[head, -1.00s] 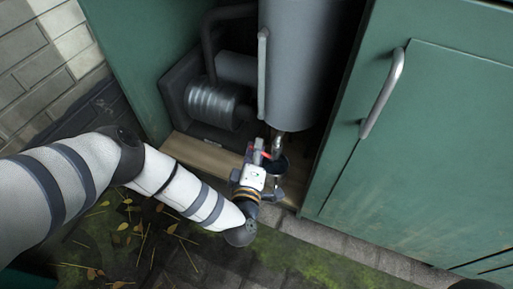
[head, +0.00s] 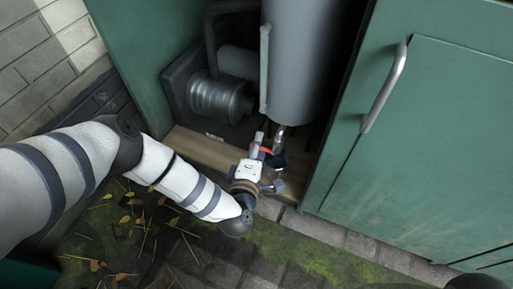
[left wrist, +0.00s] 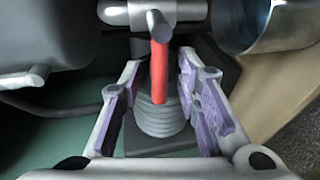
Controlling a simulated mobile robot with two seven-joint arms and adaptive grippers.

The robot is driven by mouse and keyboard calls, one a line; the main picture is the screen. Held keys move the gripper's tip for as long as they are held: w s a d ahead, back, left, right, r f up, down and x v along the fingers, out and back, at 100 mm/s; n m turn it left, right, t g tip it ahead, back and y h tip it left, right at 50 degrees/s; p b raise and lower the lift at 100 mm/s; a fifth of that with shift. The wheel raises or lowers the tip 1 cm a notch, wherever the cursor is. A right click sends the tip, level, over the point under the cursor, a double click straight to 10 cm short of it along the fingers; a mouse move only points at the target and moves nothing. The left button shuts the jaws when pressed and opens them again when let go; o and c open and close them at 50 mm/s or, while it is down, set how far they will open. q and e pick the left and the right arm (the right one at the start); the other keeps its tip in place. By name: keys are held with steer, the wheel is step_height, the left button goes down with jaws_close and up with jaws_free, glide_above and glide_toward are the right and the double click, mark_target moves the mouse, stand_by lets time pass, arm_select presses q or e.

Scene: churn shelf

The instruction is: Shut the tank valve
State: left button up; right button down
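The grey tank (head: 302,60) hangs upright in the open green cabinet. Its valve has a red lever (head: 265,150) below the tank's lower left edge, partly hidden by my gripper. In the left wrist view the red lever (left wrist: 159,72) hangs from a pale metal fitting. My left gripper (head: 270,158) is at the valve. In the left wrist view my left gripper (left wrist: 160,64) is open, with one purple-padded finger on each side of the lever and a visible gap on both sides. My right gripper is not in view.
A ribbed grey cylinder (head: 222,100) stands left of the tank, with a thin vertical pipe (head: 265,70) between them. The cabinet's wooden sill (head: 200,148) lies below. The green door (head: 430,150) with a metal handle (head: 385,88) is at right. Mossy, leaf-strewn ground is in front.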

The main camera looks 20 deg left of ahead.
arm_select(q)
steer(key=v, duration=1.2)
